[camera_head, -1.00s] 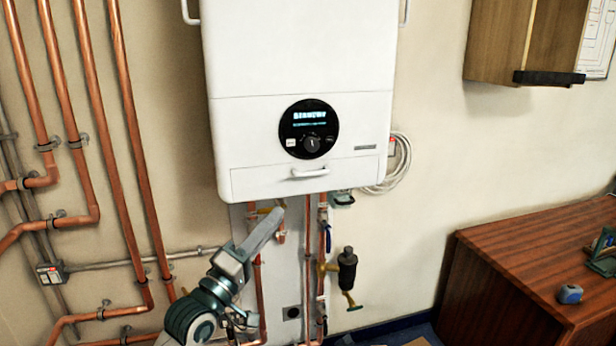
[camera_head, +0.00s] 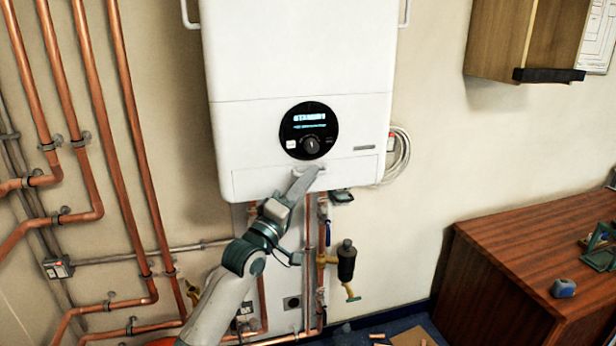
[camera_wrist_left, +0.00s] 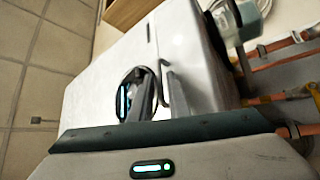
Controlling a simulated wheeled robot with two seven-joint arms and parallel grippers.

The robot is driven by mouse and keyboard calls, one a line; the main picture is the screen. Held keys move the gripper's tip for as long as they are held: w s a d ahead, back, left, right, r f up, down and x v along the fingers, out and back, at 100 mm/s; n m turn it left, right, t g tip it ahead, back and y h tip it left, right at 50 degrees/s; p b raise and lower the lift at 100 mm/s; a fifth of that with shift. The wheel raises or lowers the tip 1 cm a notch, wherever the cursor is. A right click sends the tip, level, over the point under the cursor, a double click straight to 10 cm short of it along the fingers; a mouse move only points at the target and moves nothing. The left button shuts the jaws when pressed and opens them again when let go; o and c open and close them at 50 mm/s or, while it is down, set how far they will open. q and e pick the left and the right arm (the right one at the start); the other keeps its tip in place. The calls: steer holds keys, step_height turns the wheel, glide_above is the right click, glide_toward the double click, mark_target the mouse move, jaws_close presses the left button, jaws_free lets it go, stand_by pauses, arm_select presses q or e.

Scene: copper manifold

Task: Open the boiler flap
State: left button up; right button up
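The white boiler (camera_head: 300,60) hangs on the wall. Its flap (camera_head: 258,180) is the low front panel and lies shut, flush with the casing. The flap's handle (camera_wrist_left: 177,97) is a thin bar in the left wrist view; in the head view it is mostly hidden behind my fingers. My left gripper (camera_head: 314,174) reaches up from below left, its fingertips at the handle. In the left wrist view the grey fingers (camera_wrist_left: 140,105) lie close beside the handle. My right gripper is not in view.
A round control dial (camera_head: 309,131) sits just above the flap. Copper pipes (camera_head: 130,150) run along the left wall and below the boiler. A black valve body (camera_head: 346,262) is lower right of it. A wooden desk (camera_head: 520,265) stands at the right.

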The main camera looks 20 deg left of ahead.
arm_select(q)
steer(key=shift+c, duration=0.6)
jaws_close()
stand_by(1.0)
